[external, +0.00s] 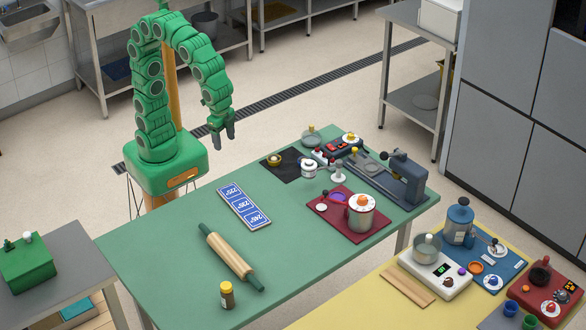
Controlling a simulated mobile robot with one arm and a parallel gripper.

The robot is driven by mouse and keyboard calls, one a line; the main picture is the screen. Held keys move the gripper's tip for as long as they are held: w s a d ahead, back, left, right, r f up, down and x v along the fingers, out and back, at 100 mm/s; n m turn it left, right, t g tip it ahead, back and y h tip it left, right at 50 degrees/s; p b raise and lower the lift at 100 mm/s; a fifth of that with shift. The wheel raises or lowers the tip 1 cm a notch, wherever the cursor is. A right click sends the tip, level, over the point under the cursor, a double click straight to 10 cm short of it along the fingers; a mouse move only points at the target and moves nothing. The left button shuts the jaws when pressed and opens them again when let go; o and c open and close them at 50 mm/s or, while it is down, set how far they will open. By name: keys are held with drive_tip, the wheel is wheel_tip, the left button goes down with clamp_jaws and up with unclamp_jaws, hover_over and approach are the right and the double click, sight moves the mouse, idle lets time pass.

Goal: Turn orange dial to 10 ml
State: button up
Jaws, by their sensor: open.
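An orange dial (362,201) sits on top of a silver cylinder (360,217), on a dark red base (343,228) at the right of the green table. A scale reading on it is too small to make out. A purple ring and a small white dial stand beside the cylinder on the same base. My gripper (229,137) hangs from the green arm with its fingers pointing down, open and empty. It is behind the table's far edge in the picture, up and left of the orange dial and well apart from it.
The green table (190,272) also bears a rolling pin (232,256), a spice jar (227,295) and a blue number card (244,207). Several small devices stand behind the red base, near a grey-blue machine (402,180). A yellow table with more devices is at front right.

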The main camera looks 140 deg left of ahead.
drive_tip(key=w+a+n, duration=0.1)
drive_tip(key=w+a, duration=0.5)
drive_tip(key=w, duration=0.5)
drive_tip(key=n+t+y, duration=0.3)
drive_tip(key=n, duration=0.2)
approach(362, 197)
drive_tip(key=f, duration=0.1)
drive_tip(key=shift+x, duration=3.9)
drive_tip(key=shift+w+a+r, duration=0.1)
drive_tip(key=shift+w+a, duration=0.1)
drive_tip(key=c, duration=1)
drive_tip(key=shift+h, duration=0.3)
